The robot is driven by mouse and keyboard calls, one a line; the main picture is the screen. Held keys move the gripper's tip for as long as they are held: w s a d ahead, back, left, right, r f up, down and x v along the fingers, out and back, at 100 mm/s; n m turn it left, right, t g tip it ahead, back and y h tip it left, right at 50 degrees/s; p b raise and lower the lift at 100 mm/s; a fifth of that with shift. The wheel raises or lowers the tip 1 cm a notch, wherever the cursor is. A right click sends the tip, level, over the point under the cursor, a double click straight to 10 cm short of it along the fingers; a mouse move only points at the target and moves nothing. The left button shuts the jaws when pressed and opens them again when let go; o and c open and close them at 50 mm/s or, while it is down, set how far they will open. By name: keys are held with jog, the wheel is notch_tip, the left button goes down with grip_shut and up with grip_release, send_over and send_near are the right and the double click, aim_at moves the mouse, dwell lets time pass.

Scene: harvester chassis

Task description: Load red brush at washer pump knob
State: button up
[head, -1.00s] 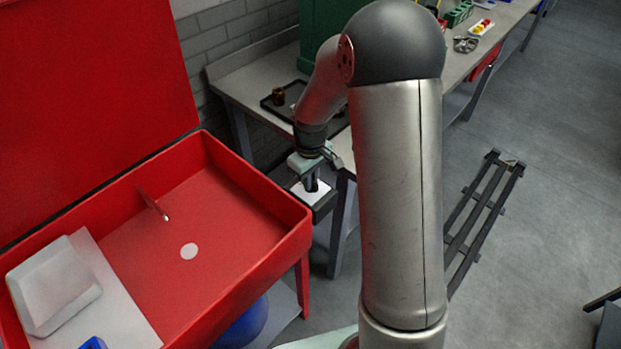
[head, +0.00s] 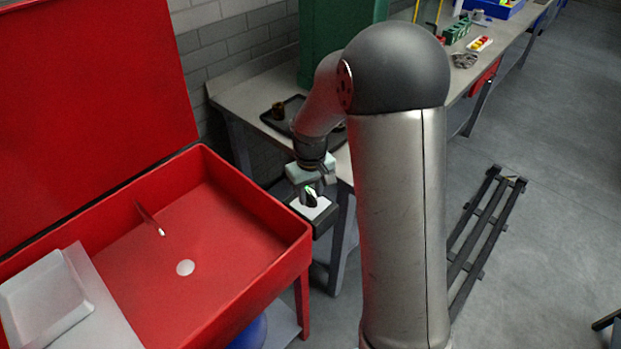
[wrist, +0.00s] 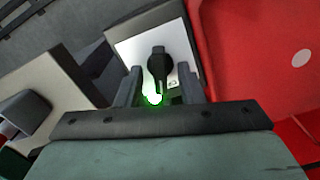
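The washer pump knob (wrist: 159,64) is black and sits on a white panel (wrist: 125,47) of a dark box beside the red washer basin. A green light (wrist: 152,98) glows at the near end of the knob. My gripper (wrist: 159,82) is open, with one finger on each side of the knob and gaps to it. In the head view my gripper (head: 312,186) is just above the white panel (head: 311,209) and partly covers the knob. I see no red brush in either view.
The red washer basin (head: 215,225), lid raised, holds a white tray-like block (head: 45,300) at left. A grey bench (head: 240,95) behind bears a black tray (head: 272,118) with small brown parts. A dark rack (head: 480,240) lies on the open floor at right.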

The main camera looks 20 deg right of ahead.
notch_tip(320, 180, up, 17)
jog(key=b, duration=0.1)
jog(key=shift+b, duration=0.35)
jog(key=shift+r, duration=0.1)
jog(key=s+f+m, duration=0.1)
jog(key=s+f, duration=0.3)
jog(key=s, duration=0.8)
jog(key=s+f+m, duration=0.2)
jog(key=s+f, duration=0.2)
jog(key=s, duration=0.8)
jog(key=shift+s+t, duration=0.2)
jog(key=shift+t, duration=0.1)
jog(key=shift+a, duration=0.1)
jog(key=shift+o, duration=1.2)
